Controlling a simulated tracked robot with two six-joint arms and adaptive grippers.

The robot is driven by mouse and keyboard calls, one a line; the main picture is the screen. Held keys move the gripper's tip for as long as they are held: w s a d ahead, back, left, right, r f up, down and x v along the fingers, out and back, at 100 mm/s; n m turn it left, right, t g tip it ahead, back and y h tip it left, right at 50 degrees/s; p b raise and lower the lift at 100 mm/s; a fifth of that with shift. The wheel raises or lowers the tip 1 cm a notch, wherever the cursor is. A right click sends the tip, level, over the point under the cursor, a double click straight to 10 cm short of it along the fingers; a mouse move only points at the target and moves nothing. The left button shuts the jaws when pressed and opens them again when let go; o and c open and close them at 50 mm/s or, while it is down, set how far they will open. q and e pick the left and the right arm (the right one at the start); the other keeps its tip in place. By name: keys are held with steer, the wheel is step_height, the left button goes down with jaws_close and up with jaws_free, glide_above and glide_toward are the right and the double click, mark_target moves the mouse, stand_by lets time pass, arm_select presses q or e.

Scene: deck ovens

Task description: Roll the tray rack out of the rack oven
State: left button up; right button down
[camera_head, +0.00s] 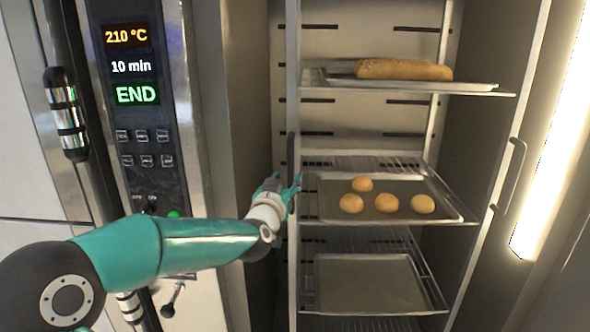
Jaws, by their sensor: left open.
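The tray rack (293,70) stands upright inside the oven chamber, its metal posts facing me. A dark vertical handle (290,150) is on its left post, and another handle (511,176) is on its right post. The rack holds an upper tray (480,87) with a long loaf, a middle tray (335,203) with several round buns, and a bare lower tray (365,283). My left gripper (290,188) is open at the left post, by the lower part of the dark handle. I cannot tell whether its fingers touch or surround the handle. My right gripper is out of view.
The control panel (138,110) left of the opening reads 210 °C, 10 min and END. A door handle (67,115) is further left. A bright light strip (553,140) runs down the right side. The chamber walls stand close to the rack on both sides.

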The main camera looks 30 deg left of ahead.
mark_target(290, 174)
arm_select(q)
steer(key=p+x, duration=0.1)
steer(key=x, duration=0.4)
steer(key=shift+w+a, duration=0.1)
steer(key=shift+w, duration=0.1)
jaws_close()
